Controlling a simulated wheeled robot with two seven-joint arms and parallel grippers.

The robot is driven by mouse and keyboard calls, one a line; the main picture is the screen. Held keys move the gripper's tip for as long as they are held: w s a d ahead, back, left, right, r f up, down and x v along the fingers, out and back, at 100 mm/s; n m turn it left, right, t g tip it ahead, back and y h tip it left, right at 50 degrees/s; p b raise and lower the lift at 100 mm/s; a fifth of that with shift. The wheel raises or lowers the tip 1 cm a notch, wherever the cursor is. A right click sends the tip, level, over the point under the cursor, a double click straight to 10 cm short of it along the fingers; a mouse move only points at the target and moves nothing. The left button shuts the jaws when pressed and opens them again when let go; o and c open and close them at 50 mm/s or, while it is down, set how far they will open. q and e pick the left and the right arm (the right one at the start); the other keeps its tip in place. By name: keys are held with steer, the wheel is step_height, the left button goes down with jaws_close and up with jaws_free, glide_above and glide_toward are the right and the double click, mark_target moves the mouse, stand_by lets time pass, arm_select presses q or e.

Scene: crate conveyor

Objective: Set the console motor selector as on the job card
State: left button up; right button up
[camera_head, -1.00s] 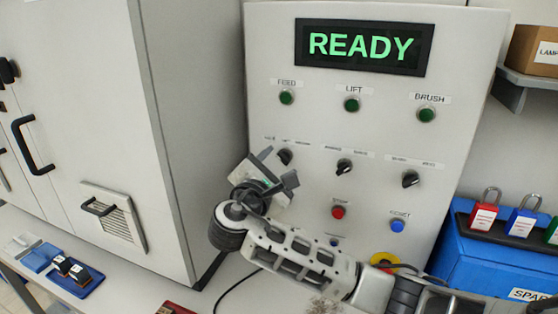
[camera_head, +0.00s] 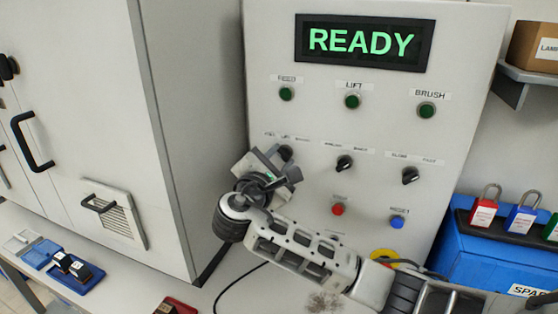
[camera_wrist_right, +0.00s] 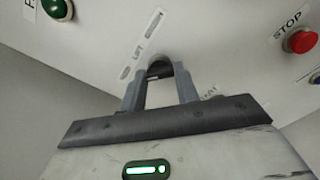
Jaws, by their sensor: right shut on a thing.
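The motor selector is the left dark knob (camera_head: 286,153) in the console's selector row, below the FEED lamp. Its label has several words, too small to read surely in the head view. My right gripper (camera_head: 279,165) is at this knob and partly covers it. In the right wrist view, the two grey fingers (camera_wrist_right: 158,82) are shut on the knob (camera_wrist_right: 159,64), one on each side. The knob's pointer direction is hidden between the fingers. The console display (camera_head: 362,43) reads READY in green. I cannot make out a job card. My left gripper is not in view.
Two other selectors, a middle one (camera_head: 344,163) and a right one (camera_head: 410,176), sit on the same panel. A red STOP button (camera_head: 338,209) and a blue button (camera_head: 398,222) are below. A blue box (camera_head: 480,258) with padlocks stands right; a grey cabinet (camera_head: 90,120) stands left.

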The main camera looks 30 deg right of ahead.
arm_select(q)
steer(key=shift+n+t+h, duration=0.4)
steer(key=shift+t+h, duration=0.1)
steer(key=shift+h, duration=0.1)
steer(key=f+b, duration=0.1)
steer(key=b, duration=0.3)
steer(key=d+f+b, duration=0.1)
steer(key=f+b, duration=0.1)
steer(key=b, duration=0.2)
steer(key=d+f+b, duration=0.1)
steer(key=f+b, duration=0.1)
steer(key=b, duration=0.3)
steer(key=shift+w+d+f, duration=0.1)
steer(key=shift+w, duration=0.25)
arm_select(e)
steer(key=m, duration=1.9)
steer(key=shift+f, duration=0.15)
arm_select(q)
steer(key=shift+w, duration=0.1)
arm_select(e)
steer(key=o, duration=1)
